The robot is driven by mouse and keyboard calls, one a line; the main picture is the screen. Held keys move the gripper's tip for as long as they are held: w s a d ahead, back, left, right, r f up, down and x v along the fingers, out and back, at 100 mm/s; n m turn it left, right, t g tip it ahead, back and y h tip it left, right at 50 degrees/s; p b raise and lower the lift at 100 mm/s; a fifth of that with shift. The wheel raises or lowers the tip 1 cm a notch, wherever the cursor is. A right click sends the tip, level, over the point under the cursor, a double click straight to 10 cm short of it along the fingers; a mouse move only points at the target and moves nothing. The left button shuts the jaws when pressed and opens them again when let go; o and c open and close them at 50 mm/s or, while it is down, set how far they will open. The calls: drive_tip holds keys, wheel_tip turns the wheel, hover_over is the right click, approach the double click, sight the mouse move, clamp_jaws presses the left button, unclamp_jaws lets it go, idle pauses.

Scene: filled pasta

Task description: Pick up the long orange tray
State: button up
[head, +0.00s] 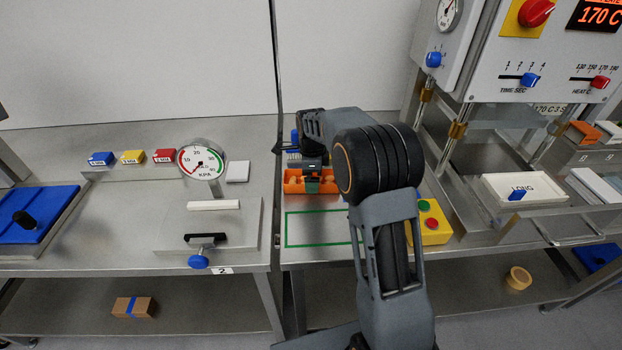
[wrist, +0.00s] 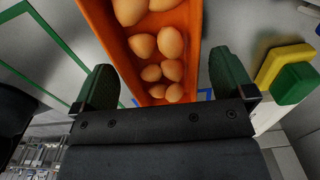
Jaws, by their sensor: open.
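The long orange tray (head: 293,187) lies on the steel bench behind the green outlined rectangle. In the wrist view the orange tray (wrist: 119,58) runs from the top edge down between my fingers and holds several brown, egg-like pieces (wrist: 172,42). My gripper (head: 311,181) is over the tray in the head view. In the wrist view my gripper (wrist: 165,85) is open, with one green-padded finger on each side of the tray and a visible gap at both sides. My arm hides the tray's right end in the head view.
A yellow box (head: 430,222) with green and red buttons stands right of my arm. A green outlined rectangle (head: 286,229) on the bench in front of the tray is empty where visible. A white LONG tray (head: 545,190) sits at the press on the right. A round gauge (head: 201,160) stands left.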

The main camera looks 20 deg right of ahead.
drive_tip(key=shift+f, duration=0.85)
drive_tip(key=c, duration=1)
drive_tip(key=shift+r, duration=0.15)
